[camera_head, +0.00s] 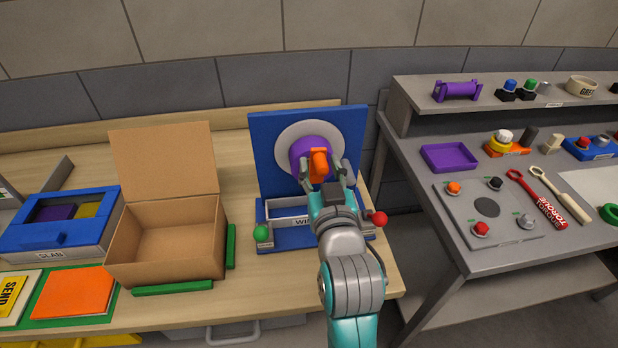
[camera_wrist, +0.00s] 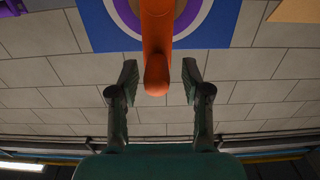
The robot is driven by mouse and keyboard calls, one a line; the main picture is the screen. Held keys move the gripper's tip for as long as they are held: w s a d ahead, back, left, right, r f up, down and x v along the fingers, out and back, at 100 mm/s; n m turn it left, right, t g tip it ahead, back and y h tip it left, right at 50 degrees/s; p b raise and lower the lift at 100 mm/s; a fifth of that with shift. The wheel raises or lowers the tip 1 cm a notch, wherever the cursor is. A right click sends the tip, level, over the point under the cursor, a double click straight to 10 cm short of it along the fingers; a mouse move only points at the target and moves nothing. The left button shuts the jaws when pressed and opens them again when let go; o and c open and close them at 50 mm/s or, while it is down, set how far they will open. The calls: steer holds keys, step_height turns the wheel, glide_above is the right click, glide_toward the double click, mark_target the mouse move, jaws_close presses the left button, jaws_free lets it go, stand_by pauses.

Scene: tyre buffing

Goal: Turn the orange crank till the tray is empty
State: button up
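The orange crank (camera_head: 318,158) sits on a purple hub (camera_head: 300,147) with a pale disc behind it, on an upright blue panel (camera_head: 264,140). My gripper (camera_head: 325,176) is at the crank. In the wrist view the crank's orange handle (camera_wrist: 156,45) reaches down between the two fingers of my gripper (camera_wrist: 159,82). The fingers are apart, with a gap on both sides of the handle. Below the panel is a tray (camera_head: 287,221) with a pale front, its label partly covered by my gripper. I cannot tell what lies in the tray.
A green ball knob (camera_head: 261,233) and a red ball knob (camera_head: 380,218) flank the tray. An open cardboard box (camera_head: 165,270) stands to the left, with a green bar (camera_head: 231,246) beside it. A grey bench (camera_head: 440,258) with tools is to the right, across a gap.

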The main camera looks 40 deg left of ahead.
steer(key=shift+v, duration=3)
steer(key=v, duration=0.7)
steer(key=shift+s+d, duration=0.15)
steer(key=shift+s, duration=0.05)
steer(key=s+d+f+m+t+h, duration=0.2)
steer(key=d+f+m+h, duration=0.15)
steer(key=d+f, duration=0.65)
steer(key=s+d+f+m+t+h, duration=0.15)
steer(key=d+f+h, duration=0.25)
steer(key=d+f, duration=0.65)
steer(key=s+d+f+m+h, duration=0.2)
steer(key=s+d+m+h, duration=0.3)
steer(key=s+d, duration=1.1)
steer(key=s+h, duration=0.1)
steer(key=s, duration=0.3)
steer(key=shift+s+d, duration=0.2)
steer(key=shift+d, duration=0.05)
